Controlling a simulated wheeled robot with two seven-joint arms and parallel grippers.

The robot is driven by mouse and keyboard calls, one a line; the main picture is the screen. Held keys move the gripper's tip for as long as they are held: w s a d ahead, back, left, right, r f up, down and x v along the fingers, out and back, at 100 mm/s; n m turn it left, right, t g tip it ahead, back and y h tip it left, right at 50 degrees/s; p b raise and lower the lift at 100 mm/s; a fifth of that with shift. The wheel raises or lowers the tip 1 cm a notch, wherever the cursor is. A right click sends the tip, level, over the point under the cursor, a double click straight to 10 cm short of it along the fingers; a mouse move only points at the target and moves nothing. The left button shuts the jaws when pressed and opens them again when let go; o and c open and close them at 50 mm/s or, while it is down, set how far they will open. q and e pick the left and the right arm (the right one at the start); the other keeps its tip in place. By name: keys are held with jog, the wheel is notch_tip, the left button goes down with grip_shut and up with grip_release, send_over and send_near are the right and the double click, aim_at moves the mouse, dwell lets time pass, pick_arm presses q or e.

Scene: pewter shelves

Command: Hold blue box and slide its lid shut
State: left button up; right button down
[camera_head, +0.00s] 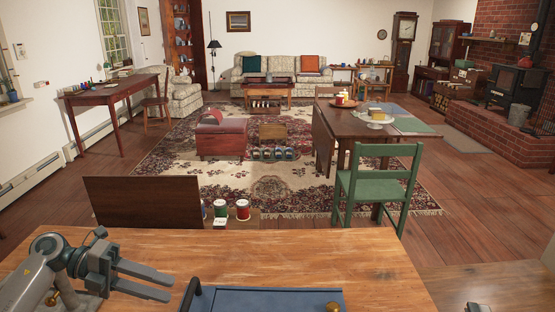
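The blue box (262,301) lies on the wooden tabletop at the bottom of the head view, cut off by the lower edge. Its flat blue top shows, with a dark raised bar (190,294) at its left end and a brass knob (333,308) near its right end. How far the lid is open cannot be told. My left gripper (169,288) is just left of the box, its two grey fingers apart and pointing right, with nothing between them. My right gripper cannot be made out.
The wooden tabletop (385,272) is clear right of the box. A small dark part (478,307) shows at the bottom right edge; I cannot tell what it is. Beyond the table stand a brown panel (145,203), several small jars and a green chair (375,187).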

pick_arm(q)
jog(key=v, duration=0.4)
jog(key=shift+a+r, duration=0.15)
jog(key=shift+a, duration=0.15)
